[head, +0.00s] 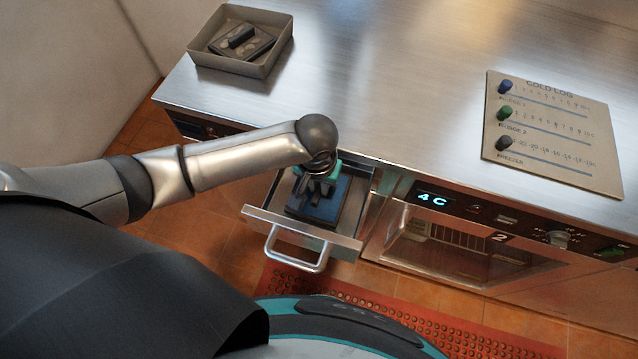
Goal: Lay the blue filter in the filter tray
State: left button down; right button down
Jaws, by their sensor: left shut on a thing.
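The blue filter (331,211) is a flat dark block with a blue top. It is within the walls of the pulled-out filter tray (298,227), a metal drawer with a bar handle at its front. My left gripper (318,190) reaches down from above and is shut on the filter near its upper middle. The fingers and wrist hide part of the filter's far end. I cannot tell whether the filter's underside touches the tray floor. My right gripper is out of view.
A grey bin (272,55) with dark blocks stands on the steel counter (400,90) at its far left corner. A cold log board (554,132) with coloured knobs lies at the right. A fridge panel (500,230) reading 4 C is right of the tray. The middle counter is clear.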

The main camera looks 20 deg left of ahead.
aim_at(318, 194)
pick_arm(q)
jog(key=c, duration=0.8)
grip_release()
jog(key=shift+f, duration=0.1)
jog(key=shift+c, duration=0.2)
notch_tip(318, 194, up, 12)
jog(key=s+p, duration=0.1)
jog(key=p, duration=0.2)
jog(key=shift+s, duration=0.1)
